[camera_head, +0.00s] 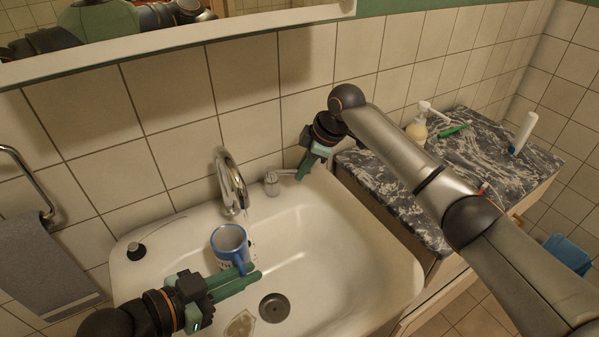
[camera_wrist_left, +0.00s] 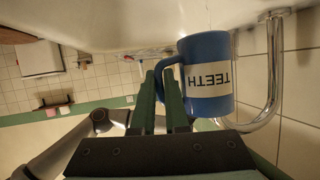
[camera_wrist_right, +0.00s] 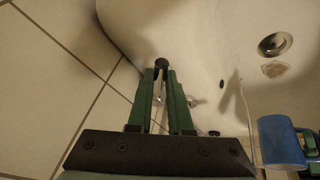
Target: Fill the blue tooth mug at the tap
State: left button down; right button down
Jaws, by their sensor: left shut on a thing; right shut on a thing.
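The blue tooth mug (camera_head: 229,244), with a pale inside, is upright over the left part of the basin, below and near the curved chrome tap spout (camera_head: 232,185). A thin stream of water (camera_head: 249,228) falls by the mug's right rim; I cannot tell how much enters. My left gripper (camera_head: 248,277) is shut on the mug's handle. The left wrist view shows the mug's TEETH label (camera_wrist_left: 208,77). My right gripper (camera_head: 304,172) is shut on the tap lever (camera_head: 284,173); the lever's knob (camera_wrist_right: 161,64) shows between its fingertips. The water level is hidden.
The white basin (camera_head: 345,262) has a drain (camera_head: 274,307) and a brown patch (camera_head: 240,325). A black plug (camera_head: 136,251) sits on its left rim. The marble counter (camera_head: 480,155) at right holds a soap bottle (camera_head: 417,128), a green toothbrush (camera_head: 453,130) and a white tube (camera_head: 523,132).

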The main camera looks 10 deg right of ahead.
jog(key=shift+w+d+n+g+y, duration=0.25)
jog(key=shift+w+n, duration=0.3)
jog(key=shift+n, duration=0.3)
jog(key=shift+w+d+n+g+y, duration=0.15)
jog(key=shift+w+n+g, duration=0.1)
jog(key=shift+w+n, duration=0.45)
jog(key=shift+s+n, duration=0.1)
jog(key=shift+n, duration=0.15)
jog(key=shift+a, duration=0.1)
jog(key=c, duration=0.8)
grip_release()
jog(key=shift+c, duration=0.2)
jog(key=shift+r, duration=0.1)
jog(key=v, duration=1.2)
